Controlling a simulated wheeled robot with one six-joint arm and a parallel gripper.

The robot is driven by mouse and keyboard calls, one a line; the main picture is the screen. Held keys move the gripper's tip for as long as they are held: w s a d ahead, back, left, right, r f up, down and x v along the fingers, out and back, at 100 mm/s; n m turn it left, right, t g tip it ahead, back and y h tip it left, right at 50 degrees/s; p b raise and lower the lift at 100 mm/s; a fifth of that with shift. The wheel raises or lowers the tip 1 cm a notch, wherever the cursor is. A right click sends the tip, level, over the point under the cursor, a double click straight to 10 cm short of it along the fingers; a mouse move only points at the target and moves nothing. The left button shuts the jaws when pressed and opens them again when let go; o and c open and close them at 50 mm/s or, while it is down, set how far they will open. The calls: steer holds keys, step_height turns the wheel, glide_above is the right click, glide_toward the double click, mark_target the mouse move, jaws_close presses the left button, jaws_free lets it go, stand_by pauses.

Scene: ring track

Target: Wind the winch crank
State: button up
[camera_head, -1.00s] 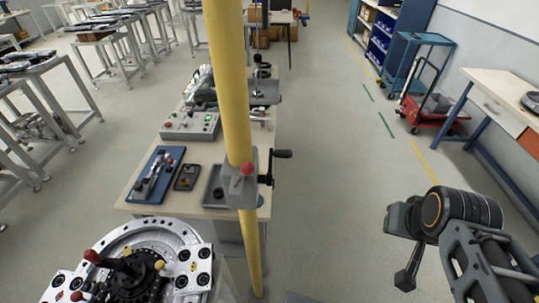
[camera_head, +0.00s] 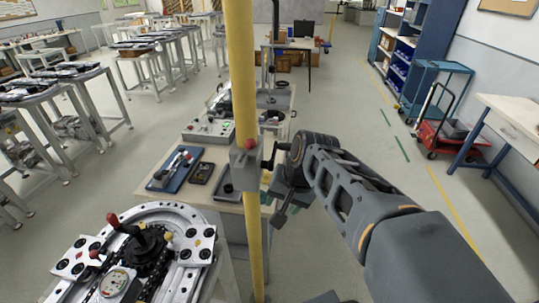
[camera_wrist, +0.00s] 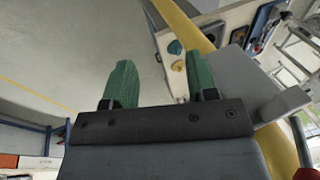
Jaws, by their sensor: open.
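The winch (camera_head: 243,160) is a grey box with a red knob on top, fixed to a yellow pole (camera_head: 242,90). Its dark crank (camera_head: 269,158) sticks out on the right, and its grip end lies close to my wrist, partly hidden. My gripper (camera_head: 266,189) is open, with green fingertips just right of the pole and a little below the crank. In the wrist view, the green fingers (camera_wrist: 160,78) are spread with nothing between them. A grey housing (camera_wrist: 245,78) is right of them beside the yellow pole; I cannot make out the crank there.
A workbench (camera_head: 213,172) with a control box (camera_head: 209,131) and a blue tray (camera_head: 174,168) stands behind the pole. A round fixture (camera_head: 145,245) fills the front left. A red cart (camera_head: 441,140) stands far right. The floor aisle is clear.

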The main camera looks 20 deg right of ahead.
steer(key=w+d+f+m+y+b, duration=0.3)
steer(key=w+m+y, duration=0.1)
steer(key=w+m, duration=0.25)
steer(key=m+t+y+b, duration=0.55)
steer(key=m+y, duration=0.35)
steer(key=m, duration=0.4)
glide_toward(286, 147)
steer(key=shift+t, duration=0.25)
steer(key=x, duration=0.6)
steer(key=p+x, duration=0.1)
steer(key=x, duration=0.3)
steer(key=shift+w+d+f, duration=0.15)
steer(key=shift+w+f, duration=0.25)
jaws_close()
